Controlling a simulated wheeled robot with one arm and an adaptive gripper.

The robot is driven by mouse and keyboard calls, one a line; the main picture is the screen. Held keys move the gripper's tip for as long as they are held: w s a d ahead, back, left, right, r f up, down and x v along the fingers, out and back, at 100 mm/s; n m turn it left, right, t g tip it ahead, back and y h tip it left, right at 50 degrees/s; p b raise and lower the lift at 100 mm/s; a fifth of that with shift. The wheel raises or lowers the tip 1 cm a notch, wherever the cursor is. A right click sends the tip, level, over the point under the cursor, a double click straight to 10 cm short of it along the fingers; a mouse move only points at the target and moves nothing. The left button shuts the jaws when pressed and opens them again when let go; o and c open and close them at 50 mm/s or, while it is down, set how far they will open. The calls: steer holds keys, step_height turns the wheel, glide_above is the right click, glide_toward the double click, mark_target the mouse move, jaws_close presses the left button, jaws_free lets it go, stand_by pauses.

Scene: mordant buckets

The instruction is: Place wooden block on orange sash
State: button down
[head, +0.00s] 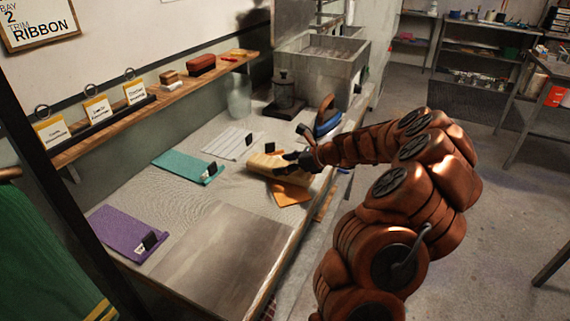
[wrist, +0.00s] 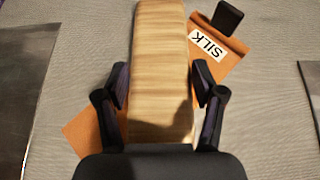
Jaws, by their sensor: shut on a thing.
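The wooden block (head: 265,168) is pale, striped and long. My gripper (head: 296,160) is shut on it, with a finger on each long side in the wrist view (wrist: 161,84). The block (wrist: 160,40) lies across the view of the orange sash (wrist: 85,132) and hides its middle. The sash shows at lower left and upper right of the block, with a "SILK" label and a black clip at its upper right end. In the head view the orange sash (head: 291,194) shows just below the block. I cannot tell whether the block touches the sash.
A teal sash (head: 180,168), a white striped sash (head: 228,147) and a purple sash (head: 115,228) lie on the counter. A bare metal plate (head: 225,258) covers the near counter. An iron (head: 328,122) stands beyond my gripper. A wooden shelf (head: 110,130) runs along the wall.

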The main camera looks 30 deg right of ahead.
steer(key=shift+c, duration=0.7)
jaws_free()
steer(key=shift+f, duration=0.1)
steer(key=shift+s+r, duration=0.1)
steer(key=shift+r, duration=0.1)
steer(key=b+v, duration=0.2)
steer(key=v, duration=1)
steer(key=s+a+r+n+g+y, duration=0.15)
steer(key=a+n+g, duration=0.25)
steer(key=a+n, duration=0.95)
steer(key=s+a+n+g+h, duration=0.15)
steer(key=s+a+g, duration=0.4)
steer(key=a, duration=1.05)
steer(key=s+f+n+g+h, duration=0.1)
steer(key=s+f+n+h, duration=0.1)
steer(key=s+n, duration=0.5)
steer(key=s+a+f+n+g+h, duration=0.1)
steer(key=s+n+h, duration=0.3)
steer(key=s, duration=1.3)
steer(key=f+n, duration=0.1)
steer(key=n, duration=0.2)
steer(key=shift+s+f+h, duration=0.15)
steer(key=shift+s+h, duration=0.05)
steer(key=shift+h, duration=0.1)
